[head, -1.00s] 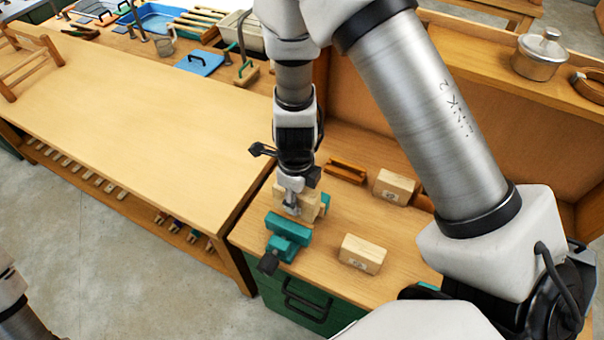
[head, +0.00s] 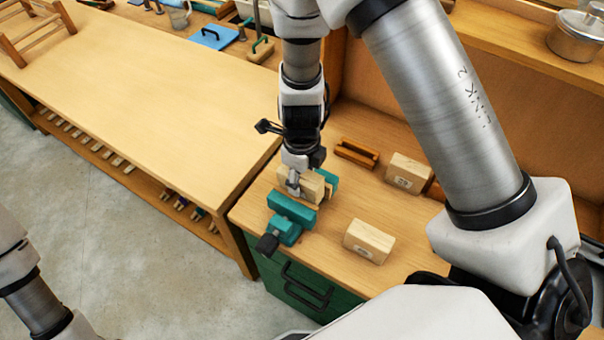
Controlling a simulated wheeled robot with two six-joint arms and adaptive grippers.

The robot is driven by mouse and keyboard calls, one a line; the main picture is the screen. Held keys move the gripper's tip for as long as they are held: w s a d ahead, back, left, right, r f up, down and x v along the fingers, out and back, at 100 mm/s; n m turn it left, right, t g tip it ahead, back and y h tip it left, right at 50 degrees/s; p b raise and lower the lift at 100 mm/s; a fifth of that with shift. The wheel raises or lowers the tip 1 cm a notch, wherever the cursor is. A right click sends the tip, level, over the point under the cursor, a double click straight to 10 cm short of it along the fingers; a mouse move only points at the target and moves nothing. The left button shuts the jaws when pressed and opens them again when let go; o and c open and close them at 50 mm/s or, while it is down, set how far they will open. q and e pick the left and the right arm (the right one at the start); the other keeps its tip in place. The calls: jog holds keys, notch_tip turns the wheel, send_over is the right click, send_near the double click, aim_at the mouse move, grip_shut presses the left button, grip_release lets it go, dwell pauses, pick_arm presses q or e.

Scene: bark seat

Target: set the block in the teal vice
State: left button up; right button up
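The teal vice (head: 291,208) stands at the front left corner of the wooden cabinet top, its near jaw facing me and its far jaw partly hidden behind the block. The pale wooden block (head: 313,188) is between the two jaws, its upper part showing above the near jaw. I cannot tell whether it rests on the vice bed. My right gripper (head: 294,182) points down over the block's left part and is shut on it, with one finger on its near face; the other finger is hidden. My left gripper is out of view; only part of that arm shows.
Two similar pale blocks stand on the cabinet top, one at the front (head: 369,241) and one further back (head: 407,173). A brown grooved wooden piece (head: 356,152) lies behind the vice. A long, mostly bare workbench (head: 150,110) stands to the left. A metal pot (head: 578,37) sits on the raised shelf.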

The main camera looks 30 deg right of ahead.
jog(key=shift+w+d, duration=0.1)
jog(key=shift+d, duration=0.1)
notch_tip(320, 180, up, 13)
jog(key=shift+f+p, duration=0.15)
jog(key=shift+p, duration=0.2)
jog(key=shift+a, duration=0.1)
dwell(0.4)
